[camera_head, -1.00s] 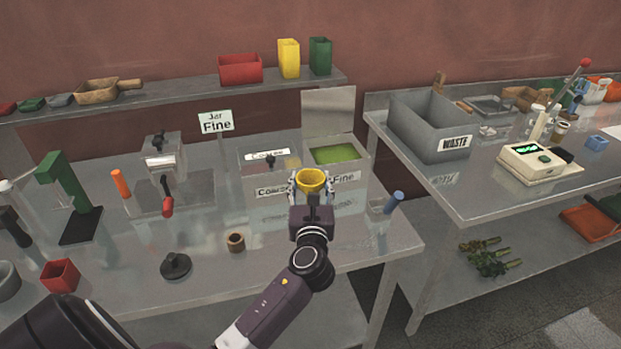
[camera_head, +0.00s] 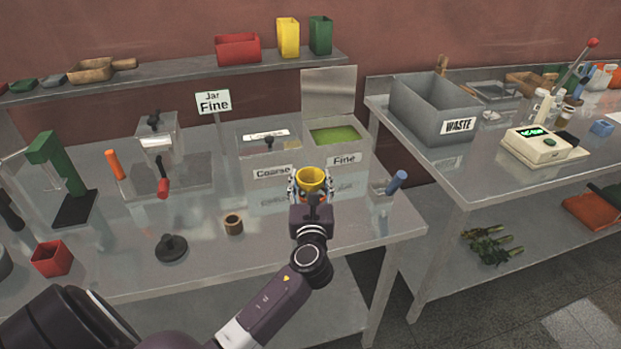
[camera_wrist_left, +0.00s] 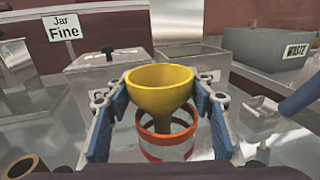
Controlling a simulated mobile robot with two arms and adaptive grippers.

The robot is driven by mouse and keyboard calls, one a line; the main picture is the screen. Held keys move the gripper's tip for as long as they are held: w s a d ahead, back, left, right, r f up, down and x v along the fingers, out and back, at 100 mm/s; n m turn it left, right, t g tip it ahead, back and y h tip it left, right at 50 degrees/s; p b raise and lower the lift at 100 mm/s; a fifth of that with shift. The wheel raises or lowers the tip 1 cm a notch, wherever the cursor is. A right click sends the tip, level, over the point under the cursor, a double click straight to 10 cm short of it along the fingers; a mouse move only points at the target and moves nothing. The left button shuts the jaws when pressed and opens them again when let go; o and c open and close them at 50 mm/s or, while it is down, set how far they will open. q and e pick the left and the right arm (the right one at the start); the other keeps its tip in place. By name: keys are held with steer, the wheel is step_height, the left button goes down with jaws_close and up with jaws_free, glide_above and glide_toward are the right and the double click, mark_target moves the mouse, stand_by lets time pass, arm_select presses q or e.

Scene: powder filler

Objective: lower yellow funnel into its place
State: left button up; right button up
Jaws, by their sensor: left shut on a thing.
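The yellow funnel (camera_head: 311,178) is upright, wide mouth up, in my left gripper (camera_head: 311,190) over the front part of the left table. In the left wrist view, the yellow funnel (camera_wrist_left: 160,88) sits between the two blue fingers of my left gripper (camera_wrist_left: 160,125), which is shut on it. A clear jar (camera_wrist_left: 168,150) with orange bands stands beneath the funnel. The spout overlaps the jar's upper band; I cannot tell how deep it reaches inside. In the head view my gripper hides most of the jar. My right gripper is not in view.
The Coarse bin (camera_head: 268,155) and Fine bin (camera_head: 338,150) stand behind. A small brown cup (camera_head: 233,224) and a dark knobbed piece (camera_head: 171,247) are to the left. A blue-handled tool (camera_head: 395,182) is on the right. The table's front edge is close.

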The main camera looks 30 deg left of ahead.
arm_select(q)
steer(key=shift+f, duration=0.6)
stand_by(0.4)
steer(key=shift+f+b, duration=0.1)
steer(key=shift+b, duration=0.2)
steer(key=o, duration=1.2)
steer(key=v, duration=1.2)
